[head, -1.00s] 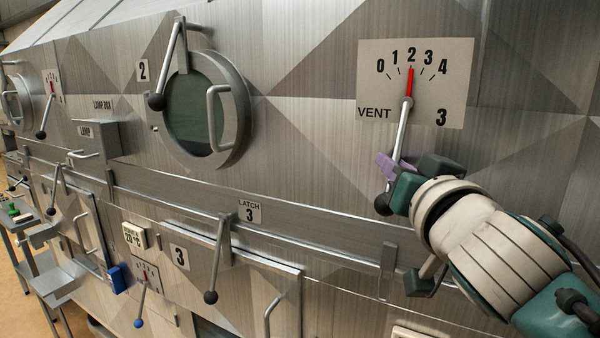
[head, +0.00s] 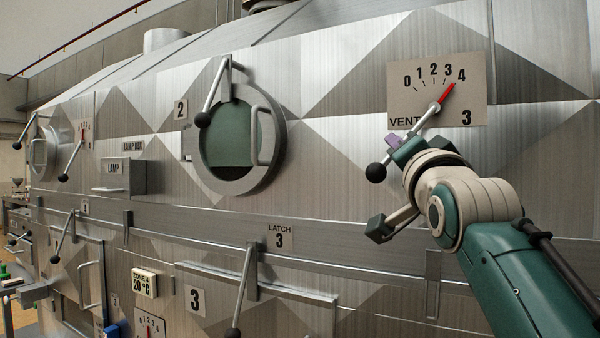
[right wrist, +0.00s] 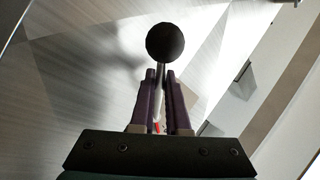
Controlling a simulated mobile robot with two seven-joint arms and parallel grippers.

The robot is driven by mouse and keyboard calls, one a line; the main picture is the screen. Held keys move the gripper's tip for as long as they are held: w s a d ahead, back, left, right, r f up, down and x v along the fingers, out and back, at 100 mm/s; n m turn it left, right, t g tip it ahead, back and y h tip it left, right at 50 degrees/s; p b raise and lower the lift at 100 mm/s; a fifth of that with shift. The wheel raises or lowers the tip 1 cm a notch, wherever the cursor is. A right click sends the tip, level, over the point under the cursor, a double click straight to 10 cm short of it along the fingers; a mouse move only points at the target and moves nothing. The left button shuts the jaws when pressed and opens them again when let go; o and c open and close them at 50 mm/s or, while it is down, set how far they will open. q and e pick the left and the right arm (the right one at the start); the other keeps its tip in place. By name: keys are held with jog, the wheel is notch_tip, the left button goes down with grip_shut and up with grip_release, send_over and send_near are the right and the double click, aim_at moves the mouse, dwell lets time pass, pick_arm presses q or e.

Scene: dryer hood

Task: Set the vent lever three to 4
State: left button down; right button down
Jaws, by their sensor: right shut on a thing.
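The vent 3 plate (head: 477,95) is at the upper right of the head view, with a scale from 0 to 4. Its red pointer (head: 446,93) leans right and points at about the 4. The vent lever's rod slants down left to a black ball knob (head: 376,172). My right gripper (head: 401,147) is shut on the lever rod, between the pivot and the knob. In the right wrist view, the purple fingers (right wrist: 161,76) close around the rod and the black knob (right wrist: 165,42) sticks out beyond them. My left gripper is not in view.
A round window (head: 232,140) with a handle and its own lever is left of the vent plate. A latch 3 lever (head: 244,290) hangs below, near a horizontal rail. The panel around the vent lever's knob is clear.

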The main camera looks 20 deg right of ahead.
jog(key=shift+w+a+r+m, duration=0.1)
jog(key=shift+m, duration=0.2)
jog(key=c, duration=1.1)
grip_release()
jog(key=shift+o, duration=1)
